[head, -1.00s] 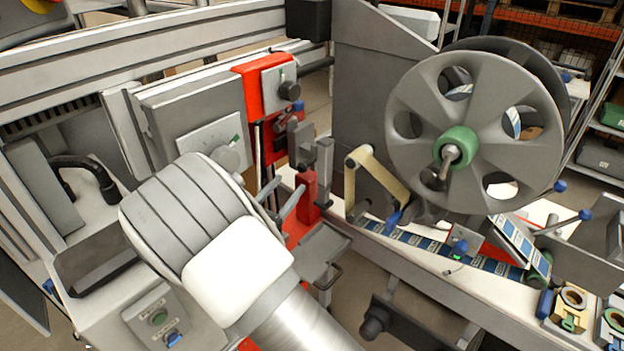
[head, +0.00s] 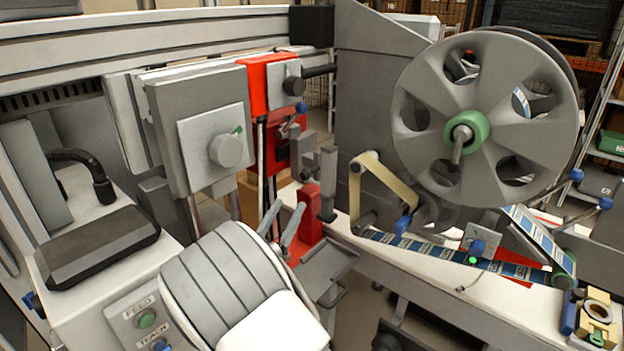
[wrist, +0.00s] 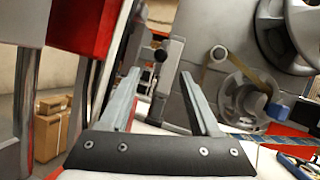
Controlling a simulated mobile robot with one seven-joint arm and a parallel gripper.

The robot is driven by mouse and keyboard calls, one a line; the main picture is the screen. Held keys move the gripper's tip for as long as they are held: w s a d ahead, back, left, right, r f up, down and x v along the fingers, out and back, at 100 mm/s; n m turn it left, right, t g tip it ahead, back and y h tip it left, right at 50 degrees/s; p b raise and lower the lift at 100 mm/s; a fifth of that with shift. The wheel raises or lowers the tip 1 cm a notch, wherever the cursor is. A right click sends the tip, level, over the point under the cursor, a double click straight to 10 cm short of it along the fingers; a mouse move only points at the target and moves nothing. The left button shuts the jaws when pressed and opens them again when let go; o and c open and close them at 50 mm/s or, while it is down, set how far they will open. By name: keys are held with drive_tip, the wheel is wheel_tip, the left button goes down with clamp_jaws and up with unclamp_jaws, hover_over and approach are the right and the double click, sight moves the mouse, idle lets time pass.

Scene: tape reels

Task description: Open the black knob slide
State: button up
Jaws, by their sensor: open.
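The slide with the black knob (head: 294,86) is a red block (head: 258,82) with a light grey plate, upper middle of the head view. The knob sits on the plate's right side, and a dark rod runs right from behind it. My gripper (head: 281,219) is below this slide in the head view, fingers apart with nothing between them. In the wrist view my gripper (wrist: 159,74) is also open and empty. A red part fills the upper left there; I cannot tell whether it is the same slide. My arm's wrist hides part of the machine below.
A grey slide with a grey knob (head: 230,150) hangs left of the red one. A red bracket with grey posts (head: 310,210) stands close right of my fingers. A large tape reel (head: 540,120) is at right. Cardboard boxes (wrist: 50,130) lie beyond, in the wrist view.

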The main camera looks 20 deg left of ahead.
sight(303, 179)
drive_tip(key=x, duration=1.1)
clamp_jaws()
idle(1.2)
